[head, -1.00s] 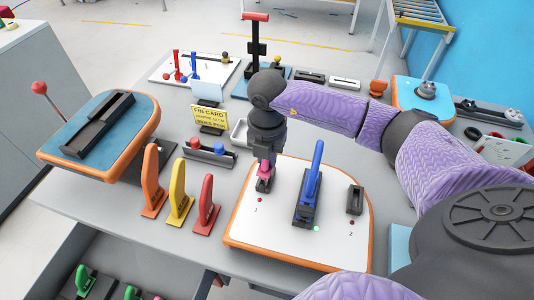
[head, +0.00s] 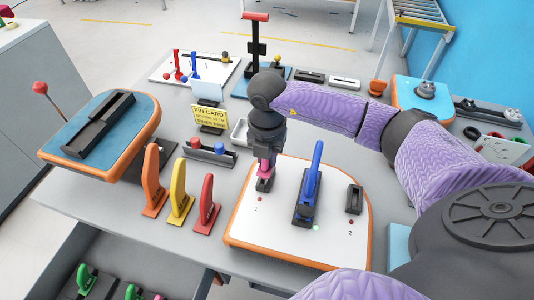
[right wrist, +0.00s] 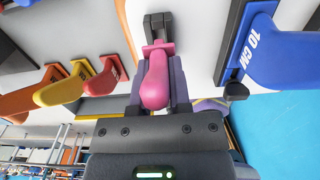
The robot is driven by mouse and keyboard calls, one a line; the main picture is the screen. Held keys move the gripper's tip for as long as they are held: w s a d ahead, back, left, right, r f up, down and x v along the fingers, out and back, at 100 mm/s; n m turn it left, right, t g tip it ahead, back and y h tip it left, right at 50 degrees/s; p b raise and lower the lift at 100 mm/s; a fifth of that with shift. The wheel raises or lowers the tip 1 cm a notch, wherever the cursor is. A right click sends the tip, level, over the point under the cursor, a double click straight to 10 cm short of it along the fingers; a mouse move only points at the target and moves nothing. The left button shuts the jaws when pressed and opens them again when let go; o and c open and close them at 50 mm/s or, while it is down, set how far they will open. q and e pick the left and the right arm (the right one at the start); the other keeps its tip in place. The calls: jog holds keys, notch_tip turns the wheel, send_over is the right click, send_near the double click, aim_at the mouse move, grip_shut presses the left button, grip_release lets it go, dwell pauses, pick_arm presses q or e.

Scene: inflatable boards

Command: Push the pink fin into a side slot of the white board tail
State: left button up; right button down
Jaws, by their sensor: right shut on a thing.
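The white board tail (head: 246,228) with an orange rim lies flat on the table. My right gripper (head: 265,163) is shut on the pink fin (head: 264,174) above the left side slot (head: 264,186), the dark box near mark 1. In the right wrist view the pink fin (right wrist: 156,82) sits between the two fingers, its far end against the dark slot box (right wrist: 157,24). I cannot tell how deep it sits. The blue fin (head: 313,175) stands in the centre slot. The right side slot (head: 355,200), near mark 2, is empty. My left gripper is not in view.
Orange (head: 152,180), yellow (head: 178,190) and red (head: 206,203) fins stand left of the board tail. A blue-topped board (head: 135,125) lies farther left.

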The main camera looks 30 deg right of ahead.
aim_at(267, 165)
jog(key=shift+f+b, duration=0.3)
jog(key=shift+f, duration=0.35)
jog(key=shift+f+b, duration=0.6)
jog(key=shift+f, duration=0.3)
jog(key=shift+c, duration=2.4)
grip_release()
notch_tip(267, 165, up, 9)
jog(key=shift+r+p, duration=0.15)
jog(key=shift+p, duration=0.9)
jog(key=shift+r, duration=0.35)
jog(key=shift+f, duration=0.1)
